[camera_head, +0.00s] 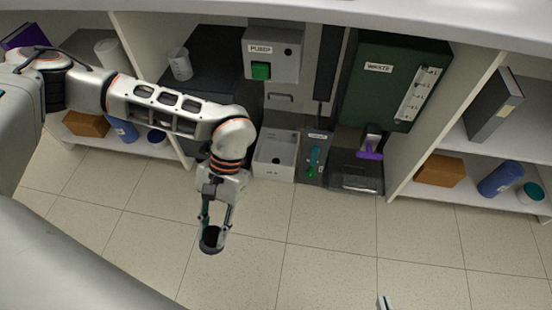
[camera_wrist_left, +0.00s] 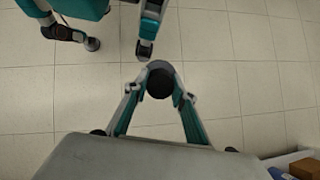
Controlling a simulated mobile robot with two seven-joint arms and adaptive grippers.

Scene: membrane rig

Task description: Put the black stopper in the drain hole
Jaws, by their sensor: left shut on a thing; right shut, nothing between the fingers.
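My left gripper (camera_head: 212,235) is shut on the black stopper (camera_head: 210,241), held over open floor in front of the cabinet. In the left wrist view the stopper (camera_wrist_left: 160,83) is a dark round piece with a grey rim between the fingertips. A light grey open-topped box (camera_head: 261,168) stands under the pump unit, right of and beyond the gripper. I cannot clearly make out the drain hole. The tip of my right gripper (camera_head: 384,303) just shows at the bottom edge, shut, away from the box.
The green pump button (camera_head: 261,71) is above the box. A dark panel (camera_head: 311,173) with green and teal parts stands beside it. Further right are a black tray (camera_head: 355,185), a purple-handled item (camera_head: 370,150) and the green waste unit (camera_head: 388,95). Side shelves flank the bay; the tiled floor is clear.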

